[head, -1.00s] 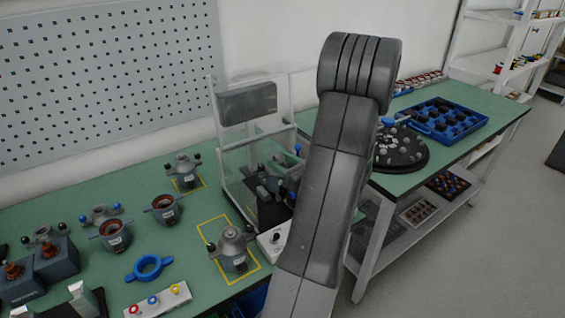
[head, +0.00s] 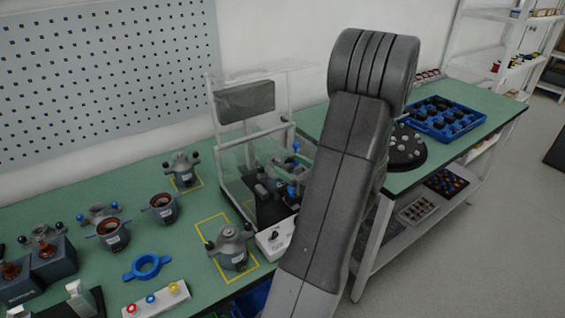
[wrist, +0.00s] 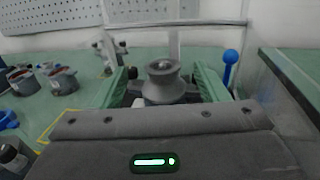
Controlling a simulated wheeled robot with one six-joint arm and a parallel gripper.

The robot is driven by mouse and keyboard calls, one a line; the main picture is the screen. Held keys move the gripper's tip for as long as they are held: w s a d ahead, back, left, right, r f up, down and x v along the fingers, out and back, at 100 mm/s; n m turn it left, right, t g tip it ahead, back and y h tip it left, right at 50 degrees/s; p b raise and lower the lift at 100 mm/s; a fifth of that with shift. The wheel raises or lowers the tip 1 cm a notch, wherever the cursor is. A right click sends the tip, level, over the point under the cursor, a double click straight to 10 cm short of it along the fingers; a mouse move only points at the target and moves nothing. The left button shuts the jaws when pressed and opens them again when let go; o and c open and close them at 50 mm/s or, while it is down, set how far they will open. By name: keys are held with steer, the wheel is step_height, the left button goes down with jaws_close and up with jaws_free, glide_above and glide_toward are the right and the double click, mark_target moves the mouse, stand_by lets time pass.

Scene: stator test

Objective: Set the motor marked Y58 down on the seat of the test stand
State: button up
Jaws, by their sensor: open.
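A grey motor with a spool-shaped top (wrist: 165,82) stands upright between the green fingers of my gripper (wrist: 162,90) in the wrist view. The fingers are open, one on each side of it. Its lower part is hidden by my gripper body, so I cannot tell how it meets the seat. The test stand (head: 247,101), with clear panels and a pale frame, is in the middle of the head view. Parts with blue knobs (head: 296,147) show inside the stand. No marking Y58 is readable.
A grey motor (head: 232,248) stands in the front yellow square, another (head: 183,168) in the back one. Open housings (head: 112,235), a blue ring (head: 147,266) and a button box (head: 156,299) are at left. A white switch box (head: 275,240) is by the stand.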

mark_target(281, 164)
steer(key=v, duration=0.7)
steer(key=shift+s+d+b, duration=0.25)
steer(key=shift+s+b, duration=0.05)
steer(key=p+x, duration=0.1)
steer(key=x, duration=1.1)
steer(key=shift+a, duration=0.1)
steer(key=shift+w+r+p, duration=0.1)
steer(key=shift+r+p, duration=0.05)
steer(key=shift+p, duration=0.15)
steer(key=shift+r, duration=0.5)
